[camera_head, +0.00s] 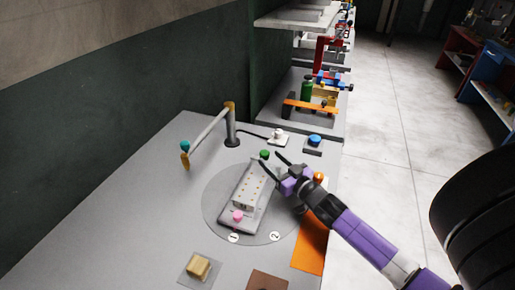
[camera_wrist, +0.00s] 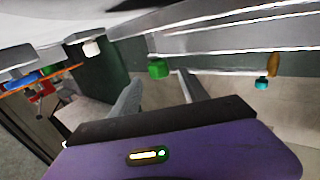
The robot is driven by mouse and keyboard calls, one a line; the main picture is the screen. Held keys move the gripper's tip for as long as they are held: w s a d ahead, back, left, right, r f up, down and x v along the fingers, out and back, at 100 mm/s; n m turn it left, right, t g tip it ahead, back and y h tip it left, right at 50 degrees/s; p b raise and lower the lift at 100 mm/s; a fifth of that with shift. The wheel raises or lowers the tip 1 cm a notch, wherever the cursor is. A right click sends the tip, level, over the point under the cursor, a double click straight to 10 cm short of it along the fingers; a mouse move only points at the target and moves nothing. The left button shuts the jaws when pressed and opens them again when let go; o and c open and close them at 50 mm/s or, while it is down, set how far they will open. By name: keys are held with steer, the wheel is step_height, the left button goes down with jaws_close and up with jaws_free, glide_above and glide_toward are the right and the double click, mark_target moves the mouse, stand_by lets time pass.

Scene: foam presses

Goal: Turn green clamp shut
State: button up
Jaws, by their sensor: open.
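The green clamp (camera_head: 265,154) is a small green knob at the far end of a grey-white press fixture (camera_head: 242,199). In the wrist view the green clamp (camera_wrist: 158,69) sits ahead of my fingers, a little above the space between them. My gripper (camera_head: 270,168) is open and empty, with its dark fingers spread close to the knob, on its right. Whether a finger touches it I cannot tell. The wrist view shows both fingers of my gripper (camera_wrist: 157,90) apart. A pink knob (camera_head: 238,216) is at the fixture's near end.
The fixture stands on a round grey plate (camera_head: 213,207) marked 1 and 2. A lamp-like post (camera_head: 231,125) with a teal knob (camera_head: 185,146) stands behind left. A blue button (camera_head: 315,139), white knob (camera_head: 277,133), orange mat (camera_head: 310,250) and sponge block (camera_head: 198,266) are nearby.

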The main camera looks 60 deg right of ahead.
mark_target(262, 150)
steer(key=shift+p+x, duration=0.6)
steer(key=shift+x, duration=3.3)
jaws_close()
